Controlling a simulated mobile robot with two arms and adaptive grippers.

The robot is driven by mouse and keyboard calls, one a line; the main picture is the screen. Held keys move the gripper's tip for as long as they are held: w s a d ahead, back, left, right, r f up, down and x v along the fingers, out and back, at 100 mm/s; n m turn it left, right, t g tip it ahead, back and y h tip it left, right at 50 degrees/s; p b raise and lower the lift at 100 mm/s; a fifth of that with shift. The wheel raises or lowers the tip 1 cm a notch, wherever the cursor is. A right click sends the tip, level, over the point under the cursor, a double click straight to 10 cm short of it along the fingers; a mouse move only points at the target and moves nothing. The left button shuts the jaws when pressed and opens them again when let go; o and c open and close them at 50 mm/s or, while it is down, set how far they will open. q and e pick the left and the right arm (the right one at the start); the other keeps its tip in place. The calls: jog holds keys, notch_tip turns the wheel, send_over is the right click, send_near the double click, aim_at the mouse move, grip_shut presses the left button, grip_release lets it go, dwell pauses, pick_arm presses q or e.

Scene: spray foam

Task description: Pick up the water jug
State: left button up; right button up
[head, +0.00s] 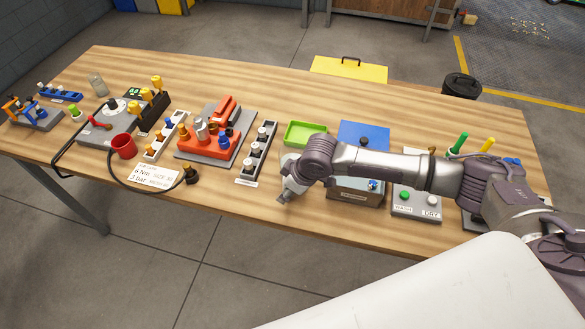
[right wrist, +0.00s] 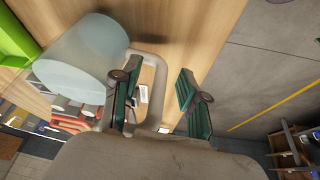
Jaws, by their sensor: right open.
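The water jug (right wrist: 85,62) is a pale blue translucent vessel with a beige loop handle (right wrist: 160,95). In the right wrist view it is at upper left. In the head view my right arm mostly hides it. My right gripper (right wrist: 157,103) is open, with green-padded fingers on either side of the handle's outer bar. One finger appears to be on the jug side of the bar, the other outside it. I cannot tell whether either touches. In the head view my right gripper (head: 284,196) is at the table's front edge. My left gripper is not in view.
A green tray (head: 305,133) lies just behind the jug, and a blue panel (head: 363,135) is to its right. A rack of dark sockets (head: 259,152) and an orange-red fixture (head: 209,143) stand to the left. The wooden table (head: 240,208) has bare surface along its front edge.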

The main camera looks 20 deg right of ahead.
jog(key=shift+f, duration=0.15)
jog(key=shift+c, duration=0.3)
grip_shut()
jog(key=shift+r, duration=0.25)
